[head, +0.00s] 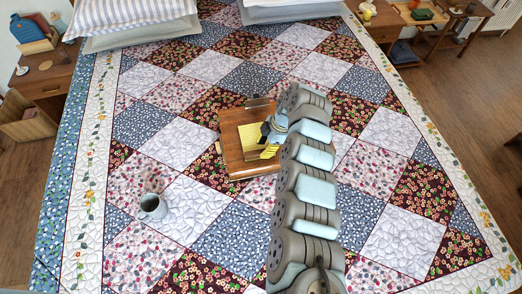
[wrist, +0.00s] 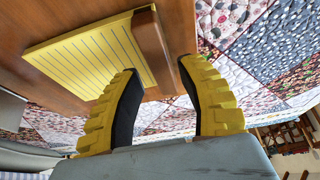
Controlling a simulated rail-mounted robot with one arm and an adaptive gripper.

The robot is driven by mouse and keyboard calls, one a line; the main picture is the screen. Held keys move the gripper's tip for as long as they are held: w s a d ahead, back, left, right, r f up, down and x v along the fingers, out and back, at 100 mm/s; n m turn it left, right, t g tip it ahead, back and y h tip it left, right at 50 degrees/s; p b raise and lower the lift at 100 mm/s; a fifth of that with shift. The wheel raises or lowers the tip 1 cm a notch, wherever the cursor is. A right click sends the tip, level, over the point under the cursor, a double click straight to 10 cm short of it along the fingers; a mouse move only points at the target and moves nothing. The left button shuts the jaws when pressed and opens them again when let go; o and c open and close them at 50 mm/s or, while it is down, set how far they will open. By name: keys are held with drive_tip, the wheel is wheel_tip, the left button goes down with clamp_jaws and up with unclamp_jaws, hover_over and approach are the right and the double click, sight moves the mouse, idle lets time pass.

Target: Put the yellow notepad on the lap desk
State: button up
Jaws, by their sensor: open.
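The yellow notepad (head: 250,138) lies on the brown wooden lap desk (head: 232,165), which sits on the bed. In the wrist view the lined notepad (wrist: 85,58) lies flat on the wood (wrist: 50,22), its edge beside a raised wooden ledge (wrist: 153,50). My gripper (head: 268,150) is over the lap desk, at the right side of the notepad. In the wrist view my gripper (wrist: 160,72) is open and empty, its black-and-yellow fingers apart near the ledge and the notepad's corner. My arm hides the right part of the lap desk.
A grey mug (head: 153,207) stands on the patchwork quilt (head: 205,205) at the lower left. Pillows (head: 125,15) lie at the head of the bed. Wooden nightstands stand at left (head: 45,80) and right (head: 383,22). The quilt around the lap desk is mostly clear.

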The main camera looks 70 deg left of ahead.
drive_tip(key=b+v, duration=0.2)
drive_tip(key=v, duration=0.7)
drive_tip(key=shift+r, duration=0.35)
drive_tip(key=shift+w, duration=0.1)
